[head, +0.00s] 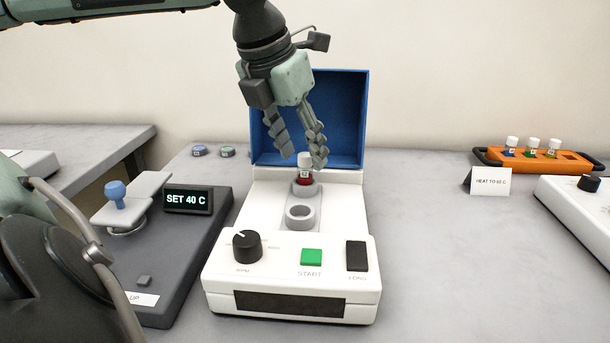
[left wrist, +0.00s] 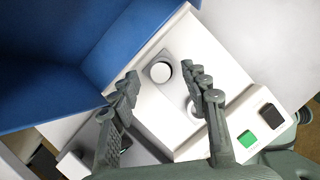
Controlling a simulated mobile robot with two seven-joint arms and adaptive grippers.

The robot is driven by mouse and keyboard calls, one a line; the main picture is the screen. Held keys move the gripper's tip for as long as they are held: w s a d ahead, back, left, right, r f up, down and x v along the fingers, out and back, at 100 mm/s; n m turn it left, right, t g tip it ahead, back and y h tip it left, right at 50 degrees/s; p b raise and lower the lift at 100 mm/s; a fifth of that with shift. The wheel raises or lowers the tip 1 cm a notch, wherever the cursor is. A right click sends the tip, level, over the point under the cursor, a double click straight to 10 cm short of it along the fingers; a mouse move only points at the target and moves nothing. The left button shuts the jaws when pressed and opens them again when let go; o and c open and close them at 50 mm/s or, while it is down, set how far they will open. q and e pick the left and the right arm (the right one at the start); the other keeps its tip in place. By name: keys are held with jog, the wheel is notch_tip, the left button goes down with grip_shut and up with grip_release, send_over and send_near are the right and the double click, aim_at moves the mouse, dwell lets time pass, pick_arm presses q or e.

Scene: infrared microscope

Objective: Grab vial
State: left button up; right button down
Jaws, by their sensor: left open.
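A vial with a white cap and red contents (head: 304,166) stands upright in the rear ring holder of a white device (head: 235,275). In the left wrist view its white cap (left wrist: 161,71) shows from above, between and a little beyond the fingertips. My left gripper (head: 303,162) comes down from above and is open, its fingers on either side of the cap area; it also shows in the left wrist view (left wrist: 172,88). Nothing is held in it. I cannot tell whether a finger touches the cap. The front ring holder (head: 300,213) is empty. My right gripper is not in view.
The device's blue lid (head: 345,120) stands open behind the vial. A dark heater (head: 188,240) reading "SET 40 C" is at left. An orange rack (head: 490,158) with three capped vials and a "HEAT TO 60 C" card (head: 488,181) are at right. Bare table (head: 430,260) lies right of the device.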

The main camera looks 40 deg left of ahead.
aim_at(305, 178)
pick_arm(q)
jog(key=shift+x, duration=1.3)
grip_shut()
jog(key=shift+r, duration=0.1)
